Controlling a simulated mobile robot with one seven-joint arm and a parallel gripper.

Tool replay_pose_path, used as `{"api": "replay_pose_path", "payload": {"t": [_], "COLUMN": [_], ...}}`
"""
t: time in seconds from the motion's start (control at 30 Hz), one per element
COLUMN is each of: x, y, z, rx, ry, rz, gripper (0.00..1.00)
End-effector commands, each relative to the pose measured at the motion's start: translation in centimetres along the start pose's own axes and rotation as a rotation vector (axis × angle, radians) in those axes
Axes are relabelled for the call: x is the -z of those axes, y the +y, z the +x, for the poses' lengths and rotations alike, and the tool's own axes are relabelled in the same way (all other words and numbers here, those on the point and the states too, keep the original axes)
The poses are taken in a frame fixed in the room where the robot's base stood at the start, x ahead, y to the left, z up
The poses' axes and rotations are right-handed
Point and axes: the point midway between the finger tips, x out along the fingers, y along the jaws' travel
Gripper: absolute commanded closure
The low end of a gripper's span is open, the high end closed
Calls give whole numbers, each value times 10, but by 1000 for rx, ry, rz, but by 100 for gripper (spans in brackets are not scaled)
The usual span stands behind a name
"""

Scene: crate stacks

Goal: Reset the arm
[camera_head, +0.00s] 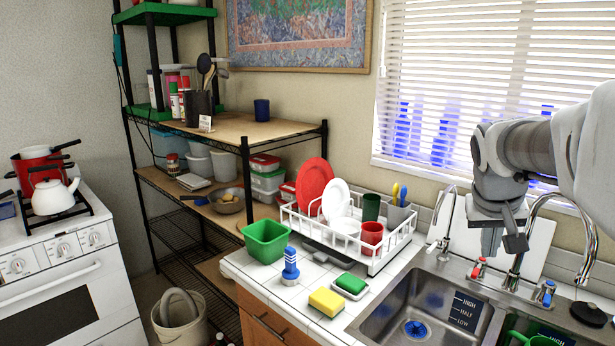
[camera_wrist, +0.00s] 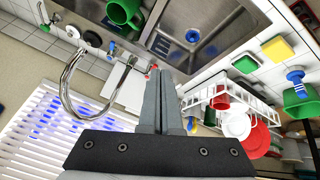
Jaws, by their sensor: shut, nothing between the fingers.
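My gripper (camera_head: 505,243) hangs above the back edge of the sink, at the right of the head view, with its fingers pointing down. It is shut and empty. In the wrist view the two fingers (camera_wrist: 164,105) lie together at the middle, with nothing between them. My arm reaches in from the right edge of the head view, bent at the wrist. The gripper is apart from the taps and the sink.
The steel sink (camera_head: 375,328) with curved faucets (camera_head: 533,205) lies below. A white dish rack (camera_head: 378,262) with plates and cups stands left of it. A green tub (camera_head: 265,240), a blue-handled brush (camera_head: 290,265) and sponges (camera_head: 327,301) are on the tiled counter. A window blind (camera_head: 470,85) is behind.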

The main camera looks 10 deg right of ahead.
Motion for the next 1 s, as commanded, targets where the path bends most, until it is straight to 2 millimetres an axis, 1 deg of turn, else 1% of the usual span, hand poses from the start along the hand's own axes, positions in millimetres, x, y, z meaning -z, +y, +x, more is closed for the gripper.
{"api": "replay_pose_path", "payload": {"t": [0.03,0.1,0.17,0.2,0.27,0.3,0.37,0.4,0.5,0.6,0.7,0.77,1.0], "x": [-15,-37,-57,-72,-94,-110,-133,-148,-180,-203,-216,-220,-221], "y": [-21,-47,-68,-82,-100,-111,-126,-134,-149,-158,-162,-164,-164], "z": [-13,-28,-40,-48,-58,-64,-72,-77,-84,-86,-88,-87,-87], "rx": [50,114,166,198,244,272,310,331,374,400,414,417,418], "ry": [13,23,32,37,46,50,58,62,71,77,80,80,79], "rz": [-26,-64,-99,-122,-160,-185,-222,-246,-296,-331,-350,-356,-357], "gripper": [100,100,100,100,100,100,100,100,100,100,100,100,100]}}
